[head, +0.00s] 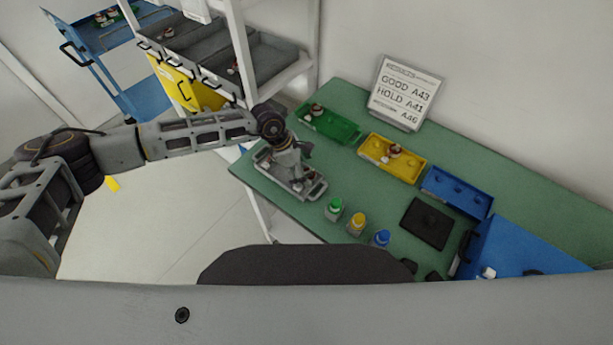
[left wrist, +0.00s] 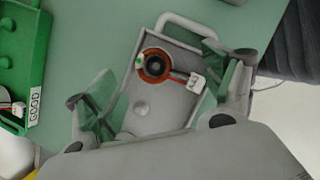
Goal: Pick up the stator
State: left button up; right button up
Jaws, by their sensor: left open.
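A stator (left wrist: 155,66) with a copper-coloured ring, a dark centre and red and black wires to a white connector lies in a grey tray (left wrist: 148,42). In the left wrist view it sits between and beyond the fingers of my left gripper (left wrist: 155,100), which is open and empty. In the head view my left gripper (head: 296,172) points down over the grey tray (head: 316,195) on the green table, and mostly hides what lies in it. My right gripper does not show.
Green (head: 328,126), yellow (head: 392,158) and blue (head: 457,190) bins stand behind the tray. Several coloured-cap bottles (head: 357,223) stand to its right, near a black pad (head: 426,223) and a blue box (head: 520,250). A sign (head: 404,92) stands at the back. A shelf rack (head: 245,50) rises at the left.

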pick_arm(q)
jog(key=shift+x, duration=1.45)
jog(key=shift+s, duration=0.1)
jog(key=shift+c, duration=0.5)
jog(key=c, duration=1.4)
